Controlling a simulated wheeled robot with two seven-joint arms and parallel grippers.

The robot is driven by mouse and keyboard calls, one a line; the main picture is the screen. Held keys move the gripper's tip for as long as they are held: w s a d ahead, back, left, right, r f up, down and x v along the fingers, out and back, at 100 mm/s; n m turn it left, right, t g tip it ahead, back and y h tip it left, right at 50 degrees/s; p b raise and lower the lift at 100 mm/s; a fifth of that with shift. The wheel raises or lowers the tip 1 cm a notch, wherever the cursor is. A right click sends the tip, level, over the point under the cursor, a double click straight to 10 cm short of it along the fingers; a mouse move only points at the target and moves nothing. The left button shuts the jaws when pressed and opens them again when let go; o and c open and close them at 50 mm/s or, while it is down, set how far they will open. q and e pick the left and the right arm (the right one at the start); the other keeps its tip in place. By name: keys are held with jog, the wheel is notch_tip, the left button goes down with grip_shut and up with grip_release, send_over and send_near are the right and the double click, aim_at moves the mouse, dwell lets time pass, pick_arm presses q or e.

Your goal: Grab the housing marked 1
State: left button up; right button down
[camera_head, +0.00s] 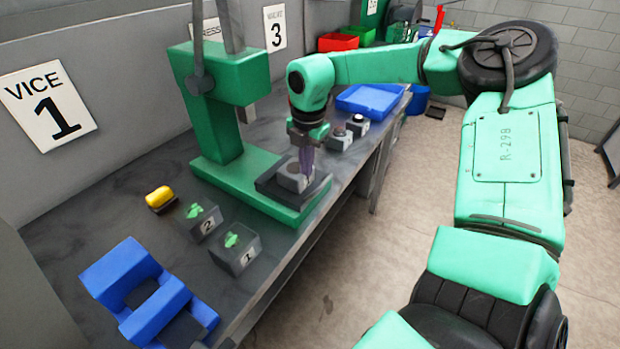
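A dark grey block marked 1 (236,256), with a small green piece on top, stands on the bench near its front edge; I take it as the housing marked 1. A similar block marked 2 (204,225) stands just behind it to the left. My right gripper (306,168) points down over the green press base, at a grey round part (292,178) on its dark plate. It is well behind and right of the block marked 1. Its fingertips are small and partly merge with the part, so their opening is unclear. My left gripper is not in view.
The green press (222,135) stands mid-bench. A blue vice (135,285) is at the near left and a yellow-topped button (159,197) lies behind the blocks. Beyond my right gripper are two small blocks (340,139) and a blue tray (368,101).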

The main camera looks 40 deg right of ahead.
jog(key=s+f, duration=0.1)
jog(key=f, duration=0.2)
jog(key=shift+s+g, duration=0.35)
jog(key=shift+g, duration=0.05)
jog(key=shift+w+r, duration=0.15)
jog(key=shift+r, duration=0.2)
jog(key=r, duration=0.1)
jog(key=w+r+b, duration=0.1)
jog(key=r, duration=0.1)
jog(key=w+r+b, duration=0.1)
jog(key=shift+w+d+r, duration=0.15)
jog(key=shift+d+r, duration=0.15)
jog(key=shift+d, duration=0.1)
jog(key=r, duration=0.2)
jog(key=s+r, duration=0.1)
jog(key=r, duration=0.1)
jog(key=shift+a+r, duration=0.2)
jog(key=shift+r, duration=0.15)
jog(key=c, duration=1.3)
grip_release()
jog(key=shift+w+d+f, duration=0.1)
jog(key=shift+w, duration=0.1)
jog(key=shift+c, duration=0.2)
jog(key=o, duration=0.5)
jog(key=shift+w+d, duration=0.1)
jog(key=o, duration=0.5)
